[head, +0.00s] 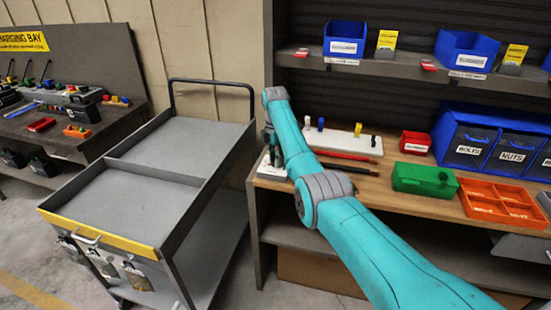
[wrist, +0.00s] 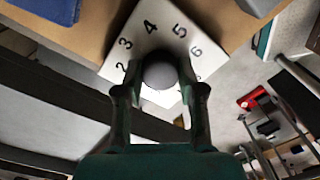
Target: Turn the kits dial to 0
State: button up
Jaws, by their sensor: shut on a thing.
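The kits dial is a white plate (wrist: 172,32) with black numbers; 2, 3, 4, 5 and 6 can be read in the wrist view. Its round grey knob (wrist: 160,74) sits between the two dark green fingers of my gripper (wrist: 160,84), which is shut on it. The 0 and any pointer mark are hidden behind the knob and fingers. In the head view the plate (head: 266,171) shows at the left end of the wooden bench, partly behind my arm.
The bench (head: 385,180) also carries a white board with pegs (head: 345,139), a green box (head: 424,179), an orange tray (head: 500,204) and blue bins (head: 470,148). A grey cart (head: 180,145) stands close on the left.

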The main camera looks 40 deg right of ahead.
jog(key=o, duration=1.1)
jog(key=shift+o, duration=0.2)
jog(key=shift+r, duration=0.1)
notch_tip(320, 180, up, 12)
jog(key=shift+w, duration=0.15)
jog(key=shift+f, duration=0.2)
